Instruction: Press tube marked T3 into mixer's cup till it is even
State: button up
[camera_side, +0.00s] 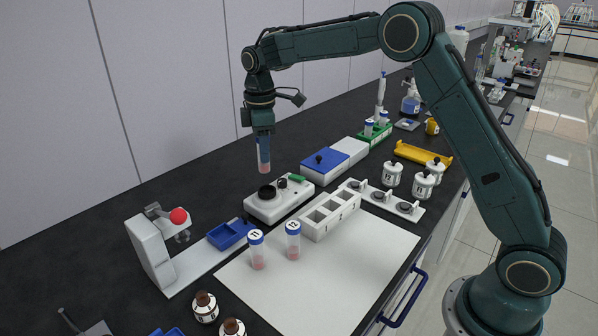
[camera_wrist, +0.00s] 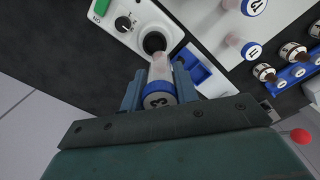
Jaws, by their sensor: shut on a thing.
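My gripper (camera_side: 263,133) is shut on the tube marked T3 (camera_side: 264,158), a clear tube with pinkish contents, and holds it about upright. In the wrist view its blue cap (camera_wrist: 158,97) with the mark sits between the jaws. The white mixer (camera_side: 283,203) stands below, with a round black cup (camera_side: 267,192) on top. In the side view the tube's lower end is above the cup, with a gap. In the wrist view the tube points toward the cup (camera_wrist: 155,42); exact alignment is hard to tell.
Capped tubes T1 (camera_side: 257,252) and T2 (camera_side: 293,242) stand on the white mat (camera_side: 330,290). A white rack (camera_side: 318,222) is right of the mixer, a blue-topped box (camera_side: 325,163) behind it. A blue tray (camera_side: 232,234) and a stand with a red knob (camera_side: 179,216) are left.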

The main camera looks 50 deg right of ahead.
aim_at(266, 170)
jog(key=shift+w+d+f, duration=0.2)
jog(key=shift+w+d, duration=0.15)
jog(key=shift+d, duration=0.15)
jog(key=shift+f, duration=0.25)
jog(key=shift+f, duration=3)
jog(key=shift+f, duration=0.25)
jog(key=shift+s+f, duration=0.15)
jog(key=shift+f, duration=0.15)
dwell(1.2)
jog(key=shift+r, duration=0.15)
jog(key=shift+r, duration=4.1)
jog(key=shift+f+m, duration=0.1)
jog(key=shift+m, duration=0.2)
